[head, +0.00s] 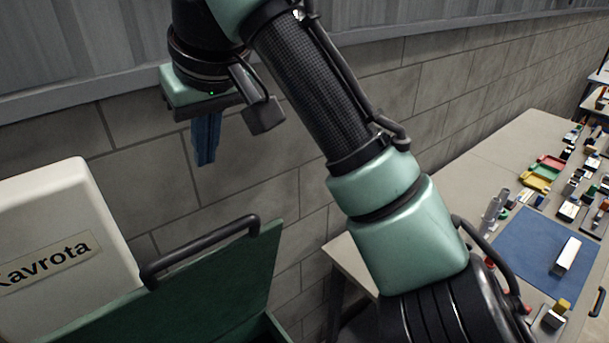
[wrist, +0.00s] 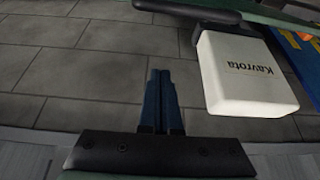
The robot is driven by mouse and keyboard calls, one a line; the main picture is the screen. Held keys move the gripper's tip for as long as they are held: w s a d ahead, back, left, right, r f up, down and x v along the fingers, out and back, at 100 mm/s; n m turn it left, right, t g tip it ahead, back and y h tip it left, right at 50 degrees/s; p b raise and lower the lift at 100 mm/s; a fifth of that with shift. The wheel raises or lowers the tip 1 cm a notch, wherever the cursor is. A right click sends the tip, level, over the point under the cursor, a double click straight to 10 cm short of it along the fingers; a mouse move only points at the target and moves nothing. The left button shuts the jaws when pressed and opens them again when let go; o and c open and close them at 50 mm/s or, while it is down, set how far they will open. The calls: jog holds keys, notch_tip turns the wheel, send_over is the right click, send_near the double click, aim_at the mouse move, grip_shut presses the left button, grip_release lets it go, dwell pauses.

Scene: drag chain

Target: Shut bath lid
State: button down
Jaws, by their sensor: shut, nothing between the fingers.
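The bath lid (head: 190,304) is a dark green panel at the lower middle of the head view, standing open and tilted. A black bar handle (head: 200,251) runs along its upper edge. The wrist view shows a strip of green (wrist: 268,18) and part of a black handle (wrist: 185,11) at the top. My gripper (head: 205,160) points down, above and behind the handle, apart from it. Its blue fingers (wrist: 159,78) are together with nothing between them. Most of the bath below the lid is out of view.
A white box labelled Kavrota (head: 60,245) stands left of the lid; it also shows in the wrist view (wrist: 245,85). A grey block wall (head: 250,165) is close behind my gripper. A workbench (head: 455,180) with a blue mat (head: 535,250) and many small items stands at right.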

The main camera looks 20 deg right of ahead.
jog(key=d, duration=0.2)
jog(key=p, duration=0.5)
send_over(235, 242)
jog(key=shift+g, duration=0.3)
jog(key=shift+w+f, duration=0.15)
jog(key=shift+f, duration=4.5)
jog(key=shift+f, duration=0.15)
